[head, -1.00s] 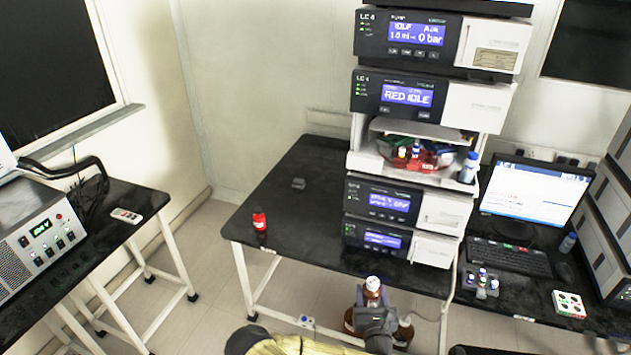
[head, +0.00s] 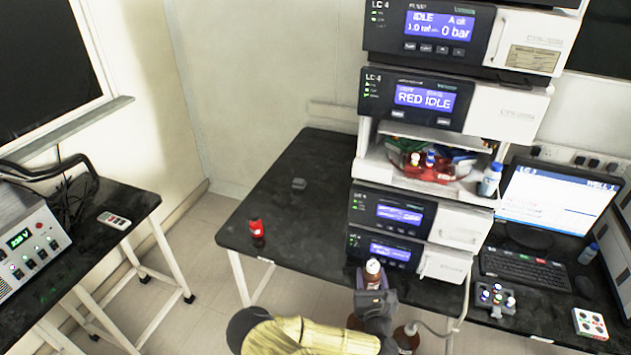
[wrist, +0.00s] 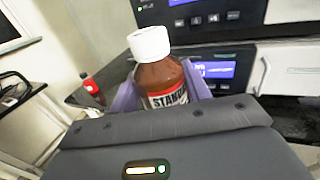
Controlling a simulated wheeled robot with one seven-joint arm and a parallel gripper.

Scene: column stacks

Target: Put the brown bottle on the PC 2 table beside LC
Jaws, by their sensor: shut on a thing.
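The brown bottle (wrist: 160,77) has a white cap and a label reading "STAND"; it is upright between the jaws in the wrist view. In the head view the brown bottle (head: 373,273) shows in front of the lower LC units. My gripper (head: 374,290) is shut on it, and its purple fingers (wrist: 165,92) flank the bottle. The LC stack (head: 440,130) stands on the black table (head: 290,215). The bottle is at the table's front edge in the picture; whether it touches the table cannot be told.
A monitor (head: 560,205), keyboard (head: 525,268) and vial rack (head: 494,297) are at right. Brown bottles (head: 406,337) are below the edge.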

